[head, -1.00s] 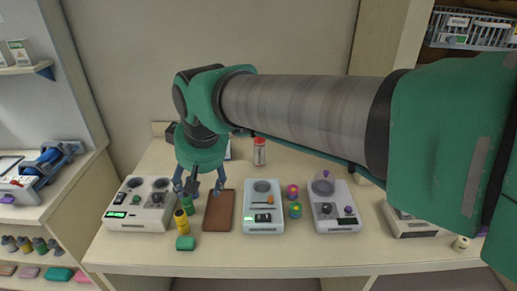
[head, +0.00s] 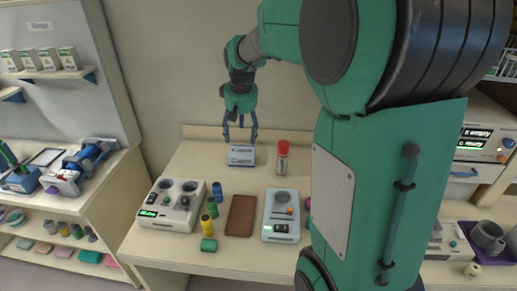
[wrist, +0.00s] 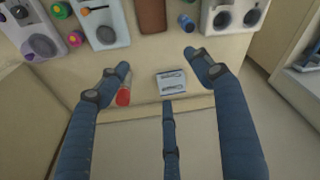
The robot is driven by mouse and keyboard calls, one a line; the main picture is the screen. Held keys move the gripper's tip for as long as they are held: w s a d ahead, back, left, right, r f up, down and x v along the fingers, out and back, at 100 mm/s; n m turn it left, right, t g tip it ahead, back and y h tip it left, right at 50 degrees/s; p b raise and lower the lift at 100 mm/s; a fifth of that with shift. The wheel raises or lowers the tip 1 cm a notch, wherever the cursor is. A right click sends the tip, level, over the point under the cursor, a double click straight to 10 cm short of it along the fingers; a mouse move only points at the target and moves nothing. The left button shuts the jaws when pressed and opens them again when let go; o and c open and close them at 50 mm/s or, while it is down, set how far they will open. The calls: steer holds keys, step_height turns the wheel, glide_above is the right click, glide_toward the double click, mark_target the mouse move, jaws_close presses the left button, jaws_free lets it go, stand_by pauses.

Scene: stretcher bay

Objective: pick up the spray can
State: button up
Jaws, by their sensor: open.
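The spray can (head: 282,158), pale with a red cap, stands upright near the back of the table. In the wrist view its red cap (wrist: 123,97) shows beside the left finger, which hides part of the can. My gripper (head: 240,137) is open and empty, fingers pointing down, to the left of the can in the head view. It hangs over a small white-and-blue box (head: 242,155), which also shows between the fingers in the wrist view (wrist: 171,82).
Nearer the front are a device with two dials (head: 167,205), a brown pad (head: 241,215), another device (head: 281,217) and several small coloured cylinders. The back wall is close behind the table. My arm hides the table's right part.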

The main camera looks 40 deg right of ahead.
steer(key=w+d+f+g+p, duration=0.1)
steer(key=w+d+f+p, duration=0.15)
steer(key=d, duration=0.45)
steer(key=w+d+f+p, duration=0.2)
steer(key=w+d+p, duration=0.15)
steer(key=d, duration=0.45)
steer(key=m+g+p, duration=0.1)
steer(key=p, duration=0.4)
glide_toward(284, 143)
steer(key=shift+w+f+y, duration=0.1)
steer(key=shift+f+y, duration=0.15)
steer(key=shift+y, duration=0.15)
steer(key=shift+d+f, duration=0.3)
steer(key=shift+f, duration=0.05)
steer(key=shift+f+p, duration=0.65)
steer(key=shift+f, duration=3.6)
steer(key=shift+f, duration=0.1)
steer(key=shift+f+p, duration=0.6)
steer(key=shift+f, duration=1.95)
